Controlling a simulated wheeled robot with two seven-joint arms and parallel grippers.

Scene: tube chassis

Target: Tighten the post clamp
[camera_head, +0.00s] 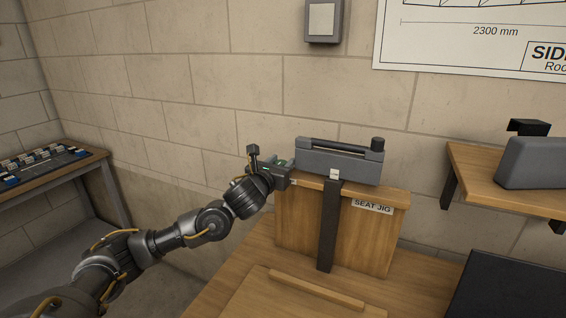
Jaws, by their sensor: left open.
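A grey clamp body (350,166) sits on top of a wooden upright panel labelled "SEAT JIG" (380,238). A dark bar (334,147) lies along the clamp's top, with a black knob (377,145) at its right end. A dark vertical post or strap (329,228) runs down the panel's front below a small white tag (334,174). I cannot tell which of these is the post clamp. My left gripper (289,170) is open beside the clamp's left end. Its fingertips are small here, and I cannot tell whether they touch it. My right gripper is out of view.
The jig stands on a wooden bench (225,290) with a raised board (285,300) in front. A wooden shelf (485,180) with a grey block (535,165) is at right. A dark panel (510,288) is lower right. A side table (45,170) with small parts is at left.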

